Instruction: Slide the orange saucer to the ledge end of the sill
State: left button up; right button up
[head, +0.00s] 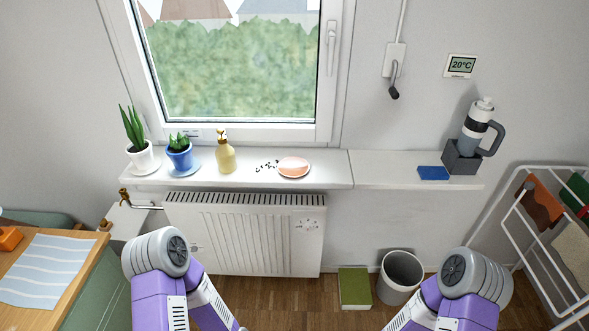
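The orange saucer (293,166) lies flat on the white sill (330,172), right of the middle of its left section. It has a pale rim, and small dark specks (266,166) are scattered just left of it. A seam divides the left section from the right section (385,172); I cannot tell for certain which end is called the ledge end. Only purple and grey links of my two arms show at the bottom of the head view. Neither gripper shows, and nothing of mine touches the saucer.
Left of the specks stand a yellow pump bottle (225,157), a blue pot (179,158) and a white pot (140,157) on saucers. A blue sponge-like block (433,173) and a bottle (476,128) in a grey holder (459,160) stand right. The sill between saucer and blue block is clear.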

aim_at(293, 167)
jog(key=z, duration=0.15)
jog(key=k, duration=0.45)
jog(key=u, duration=1.25)
jog(key=i, duration=1.45)
jog(key=z, duration=0.9)
